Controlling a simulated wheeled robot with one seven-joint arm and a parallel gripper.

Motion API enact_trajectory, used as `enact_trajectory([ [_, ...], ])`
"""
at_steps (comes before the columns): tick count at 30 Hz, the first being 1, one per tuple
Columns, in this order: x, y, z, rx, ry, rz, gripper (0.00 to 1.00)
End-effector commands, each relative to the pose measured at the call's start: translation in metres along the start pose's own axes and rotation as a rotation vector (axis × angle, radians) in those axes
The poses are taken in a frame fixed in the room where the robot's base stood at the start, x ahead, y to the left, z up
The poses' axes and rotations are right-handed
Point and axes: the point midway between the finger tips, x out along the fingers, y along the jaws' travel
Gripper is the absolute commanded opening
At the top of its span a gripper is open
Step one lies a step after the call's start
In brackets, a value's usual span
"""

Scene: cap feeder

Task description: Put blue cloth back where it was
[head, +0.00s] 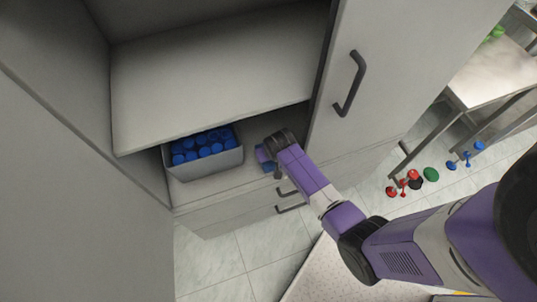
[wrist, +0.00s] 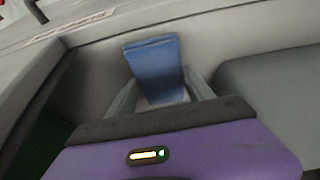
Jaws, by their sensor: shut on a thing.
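The blue cloth (wrist: 155,68) is between the fingers of my gripper (wrist: 160,95) in the wrist view, a folded blue piece standing up past the fingertips. My gripper is shut on it. In the head view my gripper (head: 268,160) reaches into the open cabinet at the lower shelf level, right of the grey bin. A small bit of the blue cloth (head: 268,167) shows below the gripper there; the rest is hidden by my arm. I cannot tell whether the cloth touches the shelf.
A grey bin (head: 207,168) of several blue-capped items stands on the lower shelf (head: 225,188). An upper shelf (head: 215,80) overhangs it. A cabinet door with a dark handle (head: 350,83) is at right, drawers below. Red, green and blue items (head: 431,174) lie on the floor at right.

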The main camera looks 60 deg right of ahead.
Motion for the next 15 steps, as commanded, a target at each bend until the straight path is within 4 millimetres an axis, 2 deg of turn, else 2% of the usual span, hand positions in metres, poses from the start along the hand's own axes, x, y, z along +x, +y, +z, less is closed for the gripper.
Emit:
enact_trajectory([
  [3, 0.0021, 0.0, 0.0011, 0.0, 0.0, 0.0, 0.17],
  [4, 0.0023, 0.0, 0.0012, 0.0, 0.0, 0.0, 0.63],
  [7, 0.0015, 0.0001, 0.0009, 0.0, 0.0, 0.0, 0.82],
  [15, 0.0014, 0.0001, 0.0008, 0.0, -0.001, 0.0, 0.83],
])
